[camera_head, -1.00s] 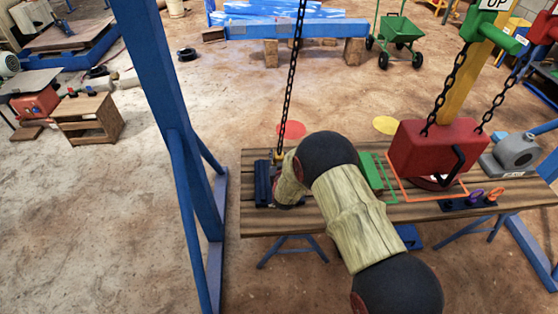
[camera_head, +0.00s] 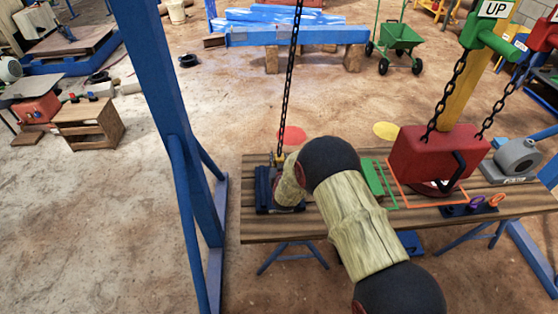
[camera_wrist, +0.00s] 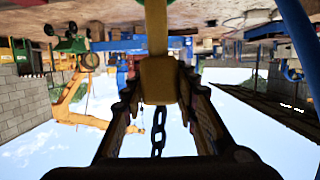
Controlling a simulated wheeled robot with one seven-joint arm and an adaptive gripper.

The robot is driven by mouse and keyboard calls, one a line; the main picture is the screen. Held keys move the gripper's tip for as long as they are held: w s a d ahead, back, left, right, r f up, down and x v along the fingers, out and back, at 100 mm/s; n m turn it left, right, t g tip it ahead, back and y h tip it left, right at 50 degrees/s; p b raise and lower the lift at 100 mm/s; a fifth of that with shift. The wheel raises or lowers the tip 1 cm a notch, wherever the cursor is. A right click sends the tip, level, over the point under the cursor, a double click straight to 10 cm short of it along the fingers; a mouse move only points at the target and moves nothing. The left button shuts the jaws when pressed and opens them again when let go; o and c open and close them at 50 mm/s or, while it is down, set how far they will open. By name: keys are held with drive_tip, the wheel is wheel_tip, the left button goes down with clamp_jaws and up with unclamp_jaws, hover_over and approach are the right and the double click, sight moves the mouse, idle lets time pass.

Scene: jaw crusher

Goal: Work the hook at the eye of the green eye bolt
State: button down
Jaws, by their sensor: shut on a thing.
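A dark chain (camera_head: 288,85) hangs from above to a yellow hook block (camera_head: 279,160) over the left end of the wooden bench. In the wrist view, which looks upside down, my gripper (camera_wrist: 159,95) has its two fingers on either side of the yellow hook block (camera_wrist: 158,80) and is shut on it. The chain (camera_wrist: 158,130) runs away from the block between the fingers. I cannot make out the hook's tip. The green eye bolt cannot be told apart in either view; my arm covers part of the bench there.
The wooden bench (camera_head: 300,228) carries a dark blue fixture (camera_head: 263,188) at its left end, a green plate (camera_head: 373,178), and a red block (camera_head: 432,155) on chains. A grey motor (camera_head: 515,155) is at the right. A blue post (camera_head: 160,110) stands left of the bench.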

drive_tip(key=shift+w+r, duration=0.15)
drive_tip(key=shift+r, duration=0.15)
drive_tip(key=shift+w+r, duration=0.45)
drive_tip(key=shift+r, duration=0.3)
drive_tip(key=c, duration=1.3)
unclamp_jaws()
drive_tip(key=shift+s, duration=0.1)
drive_tip(key=v, duration=1.1)
drive_tip(key=shift+s, duration=0.4)
